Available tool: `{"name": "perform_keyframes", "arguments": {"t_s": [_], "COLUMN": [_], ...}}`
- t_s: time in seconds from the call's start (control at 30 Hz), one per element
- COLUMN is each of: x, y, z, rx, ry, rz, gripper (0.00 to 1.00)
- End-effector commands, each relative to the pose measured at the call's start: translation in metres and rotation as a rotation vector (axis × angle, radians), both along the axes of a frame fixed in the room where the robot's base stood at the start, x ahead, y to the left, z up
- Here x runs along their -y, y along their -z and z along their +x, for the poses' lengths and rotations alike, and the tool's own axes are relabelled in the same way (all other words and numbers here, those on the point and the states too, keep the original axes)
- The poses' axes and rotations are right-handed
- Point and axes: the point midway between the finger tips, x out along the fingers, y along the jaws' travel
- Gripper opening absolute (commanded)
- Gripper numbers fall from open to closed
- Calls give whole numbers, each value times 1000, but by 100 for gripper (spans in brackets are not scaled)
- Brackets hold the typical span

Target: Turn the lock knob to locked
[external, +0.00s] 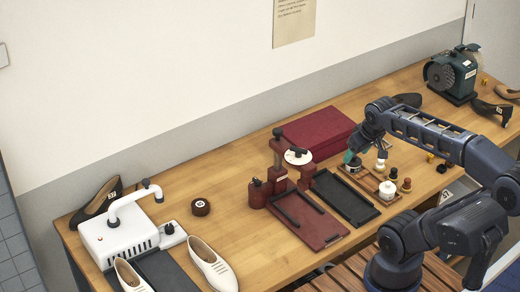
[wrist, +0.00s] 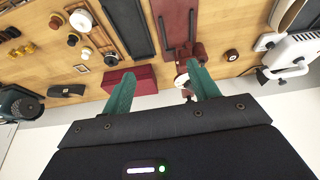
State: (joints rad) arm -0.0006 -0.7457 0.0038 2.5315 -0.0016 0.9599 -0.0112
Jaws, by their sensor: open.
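In the wrist view the white dial (wrist: 181,80) shows beside my right-hand finger, which partly hides the press. My gripper (wrist: 160,78) is open, with nothing between its green fingers. In the external view my gripper (external: 362,157) hangs over the wooden tray, to the right of the press and apart from it.
A dark red box (external: 318,131) lies behind the press. A black tray (external: 345,197) and a wooden tray (external: 366,178) with small bottles lie to its right. A white machine (external: 120,238) and shoes stand left. A green machine (external: 452,75) stands far right. Table between press and white machine is mostly clear.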

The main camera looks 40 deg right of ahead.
Motion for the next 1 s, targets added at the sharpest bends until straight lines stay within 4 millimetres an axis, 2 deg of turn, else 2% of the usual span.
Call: {"name": "perform_keyframes", "arguments": {"t_s": [0.17, 0.53, 0.77, 1.0], "x": [-5, -29, -52, -84], "y": [-4, -4, 8, 30], "z": [24, 102, 151, 202], "rx": [-47, -187, -273, -365], "ry": [-97, -424, -633, -855], "rz": [-49, -207, -298, -389], "gripper": [60, 60, 60, 60]}}
